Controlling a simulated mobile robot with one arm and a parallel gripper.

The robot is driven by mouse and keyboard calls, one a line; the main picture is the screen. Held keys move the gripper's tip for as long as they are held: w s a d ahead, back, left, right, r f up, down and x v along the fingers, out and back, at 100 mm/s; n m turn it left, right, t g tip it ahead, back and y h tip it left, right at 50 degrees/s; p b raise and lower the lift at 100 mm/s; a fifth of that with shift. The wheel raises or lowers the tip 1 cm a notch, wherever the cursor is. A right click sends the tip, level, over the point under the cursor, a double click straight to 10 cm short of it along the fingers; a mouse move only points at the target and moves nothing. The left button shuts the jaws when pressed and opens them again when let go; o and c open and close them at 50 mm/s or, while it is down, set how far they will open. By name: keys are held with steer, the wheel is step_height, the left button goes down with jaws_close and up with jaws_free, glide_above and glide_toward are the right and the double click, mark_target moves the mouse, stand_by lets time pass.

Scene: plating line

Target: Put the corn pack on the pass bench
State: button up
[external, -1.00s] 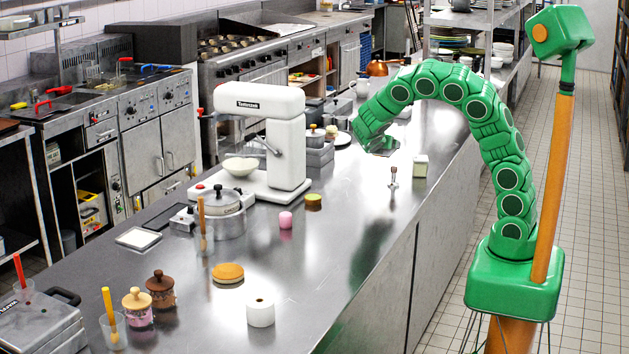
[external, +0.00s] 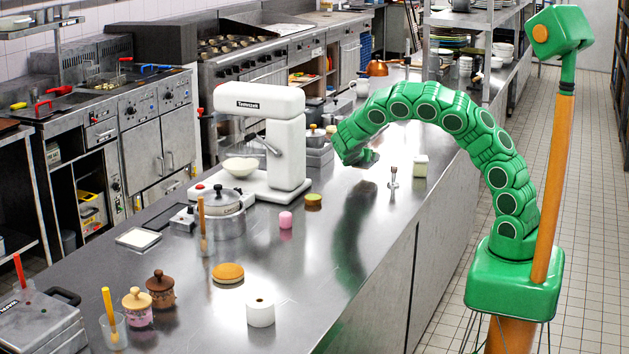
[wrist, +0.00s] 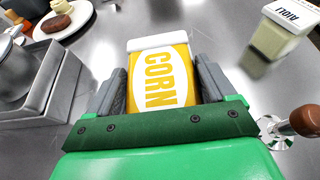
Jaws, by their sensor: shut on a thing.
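A yellow corn pack (wrist: 160,75) with a white top and the word CORN on a white oval sits between my two grey fingers in the wrist view. My gripper (wrist: 160,88) is shut on it. In the external view my gripper (external: 364,158) hangs low over the long steel bench (external: 330,240), near its middle. The pack is hidden or too small to make out there. I cannot tell whether its underside touches the bench.
An aioli tub (wrist: 275,30) stands to the right, also in the external view (external: 420,166). A small brown-handled tool (wrist: 305,120) is close on the right. A steel container (wrist: 45,95) is on the left, near a white mixer (external: 285,140).

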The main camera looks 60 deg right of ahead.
steer(key=shift+w+d+f, duration=0.2)
steer(key=shift+w+f, duration=0.25)
steer(key=shift+f, duration=1.6)
steer(key=shift+f, duration=0.1)
steer(key=o, duration=1.1)
steer(key=shift+v, duration=6.1)
